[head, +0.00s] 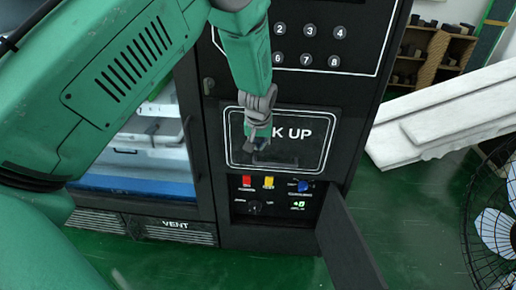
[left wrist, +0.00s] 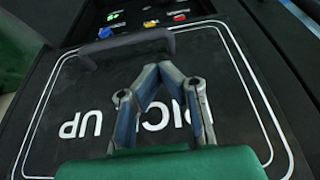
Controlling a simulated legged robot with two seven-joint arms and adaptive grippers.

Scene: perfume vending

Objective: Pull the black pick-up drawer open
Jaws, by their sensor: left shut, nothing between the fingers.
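The black pick-up drawer (head: 308,157) is the panel with a white outline and the words "PICK UP" on the dark vending machine. It looks flush with the front. In the left wrist view the drawer (left wrist: 75,95) fills most of the picture, upside down, with a dark bar handle (left wrist: 125,45) near the panel's lower edge. My left gripper (head: 258,138) is in front of the drawer and covers part of the lettering. In the left wrist view the gripper (left wrist: 160,68) has its fingertips together, empty, pointing toward the handle. Contact with the handle cannot be told. My right gripper is not in view.
Below the drawer is a control recess with red (head: 247,181), yellow (head: 268,182) and blue (head: 304,186) controls. Its small black door (head: 348,245) hangs open to the right. A keypad (head: 308,45) is above. White slabs (head: 440,120) and a fan (head: 492,225) stand at right.

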